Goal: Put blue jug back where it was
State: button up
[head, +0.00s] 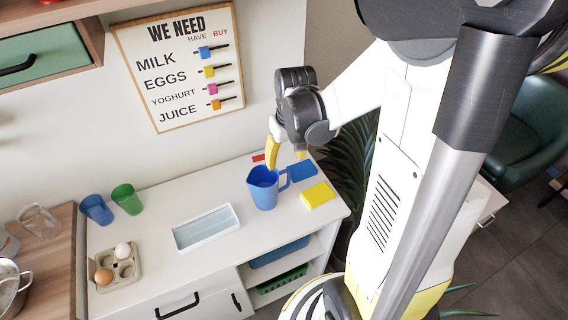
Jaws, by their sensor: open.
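The blue jug (263,189) stands upright on the white counter (160,215), towards its right part. Its handle points right. My gripper (286,154) is open, with its yellow fingertips just above and behind the jug in the picture. The gripper looks empty and apart from the jug, though the exact gap is hard to tell.
A yellow block (318,195) and a blue block (301,170) lie right of the jug. A shallow white tray (206,228) lies to its left. Blue (96,209) and green (127,199) cups and an egg carton (118,268) stand farther left.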

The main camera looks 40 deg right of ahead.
jog(key=s+a+r+n+t, duration=0.1)
jog(key=s+a+r+t, duration=0.1)
jog(key=a+r, duration=0.5)
jog(key=s+a+r+n+t, duration=0.1)
jog(key=s+a+r+t, duration=0.2)
jog(key=s+a+r, duration=0.2)
notch_tip(320, 180, up, 2)
jog(key=shift+s+a+r+t+p, duration=0.25)
jog(key=shift+a+t+p, duration=0.1)
jog(key=shift+a, duration=0.65)
